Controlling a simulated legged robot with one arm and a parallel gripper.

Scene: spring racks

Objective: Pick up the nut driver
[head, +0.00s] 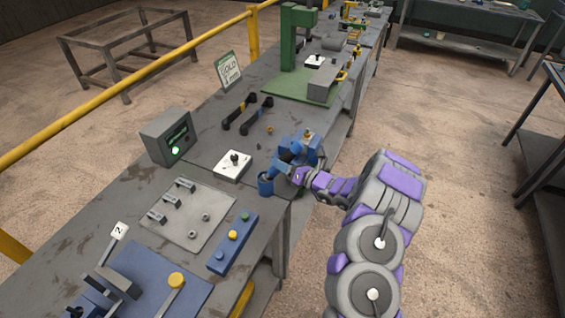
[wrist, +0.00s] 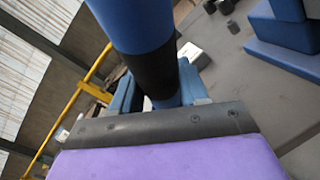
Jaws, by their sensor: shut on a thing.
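The nut driver shows in the wrist view as a thick blue handle with a black band (wrist: 140,35), very close to the camera. My gripper (wrist: 158,95) is shut on it, with blue fingers on either side of it. In the head view my gripper (head: 281,170) is low over the right edge of the near bench. A small blue cylinder (head: 266,186) shows at its tip there; I cannot tell whether it is part of the nut driver. The driver's far end is hidden.
A blue fixture (head: 303,147) stands just behind my gripper. A white box with a black knob (head: 232,166), a blue button strip (head: 233,243) and a grey plate with clamps (head: 188,214) lie to the left. Open floor (head: 440,170) is to the right.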

